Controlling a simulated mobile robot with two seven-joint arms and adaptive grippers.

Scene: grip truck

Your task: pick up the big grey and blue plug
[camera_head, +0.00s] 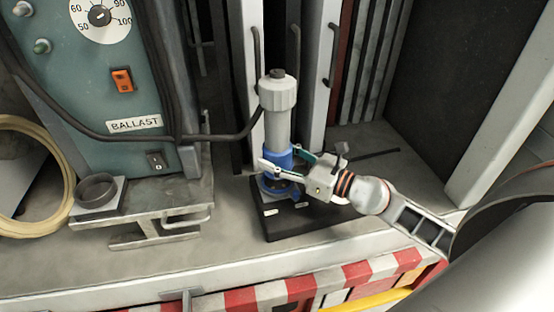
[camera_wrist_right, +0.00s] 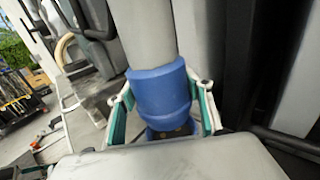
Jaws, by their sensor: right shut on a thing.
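The big grey and blue plug (camera_head: 277,120) stands upright over a black base (camera_head: 290,225), with a grey body and a blue lower collar. A blue ring shows below it at the base. My right gripper (camera_head: 272,165) reaches in from the right and is shut on the blue collar. In the right wrist view the plug (camera_wrist_right: 162,92) fills the middle, with the two fingers of the right gripper (camera_wrist_right: 163,108) on either side of the blue part. Whether the plug touches the base is hard to tell. My left gripper does not show.
A teal ballast box (camera_head: 110,80) with a dial and an orange switch stands at the left on a metal bracket (camera_head: 160,200). A black cable (camera_head: 225,135) runs from it towards the plug. A small round dish (camera_head: 97,190) and a coiled hose (camera_head: 60,160) are at the far left. Grey uprights stand behind.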

